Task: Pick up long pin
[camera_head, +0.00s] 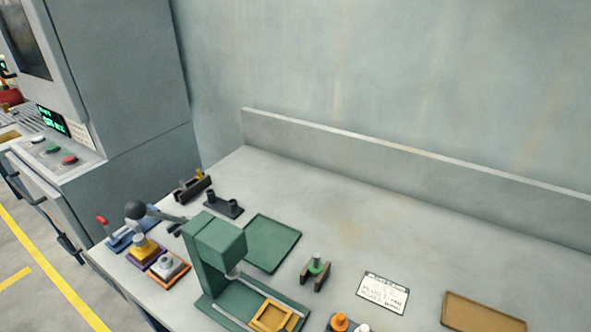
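My gripper is not in view. I cannot say for sure which thing is the long pin. A small upright piece with a green collar and a pale top (317,261) stands between the dark blocks of a small holder (307,279) in the middle of the table. Near the back left, a dark rack with short black posts (223,206) stands beside another dark holder with a yellowish piece at its end (193,189). These are too small to tell more about their contents.
A green press (215,245) with a black-knobbed lever and a yellow frame (271,316) stands at front left. Around it are a green tray (272,243), coloured fixtures (168,267), a label card (383,292), an orange knob (339,321) and a tan tray (482,314). The back right table is clear.

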